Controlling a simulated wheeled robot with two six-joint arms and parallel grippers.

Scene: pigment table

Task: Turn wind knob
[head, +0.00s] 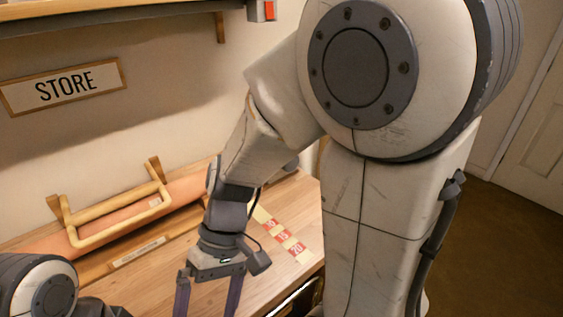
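I cannot make out a wind knob in the head view. A pinkish-orange roll (183,189) lies along the back of the wooden table, with a pale wooden bar frame (117,220) in front of it. My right gripper (208,300) hangs over the table at the bottom centre, in front of the roll. Its two dark fingers are well apart with nothing visible between them; their tips run out of the picture. Only part of my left arm shows in the bottom left corner, and its gripper is out of view.
The wooden table (150,285) has a strip of red and cream number labels (285,238) to the right of my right gripper. A small pale label (139,252) sits before the roll. A "STORE" sign (64,86) and a shelf (120,14) are on the wall. My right arm hides much of the right side.

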